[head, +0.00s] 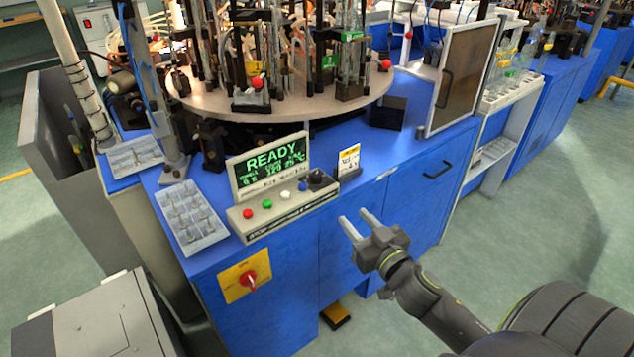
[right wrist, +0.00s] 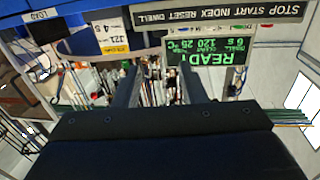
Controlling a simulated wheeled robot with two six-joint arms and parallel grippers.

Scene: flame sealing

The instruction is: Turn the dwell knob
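The dwell knob (head: 318,180) is a black knob at the right end of the grey control panel (head: 290,213). It stands beside a row of red, green, white and bluish buttons. Behind them a screen (head: 270,166) reads READY. My right gripper (head: 358,221) is open and empty in front of the blue cabinet, to the right of and below the knob in the picture, apart from it. In the right wrist view, the panel's label strip (right wrist: 220,14) and screen (right wrist: 207,52) appear upside down past the spread fingers. The knob is not clear there. My left gripper is not in view.
A small yellow-and-white card (head: 349,160) stands right of the knob. A turntable (head: 290,109) crowded with glassware and rods is behind the panel. A red switch on a yellow plate (head: 245,275) is on the cabinet front. A metal tray (head: 190,217) lies left of the panel.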

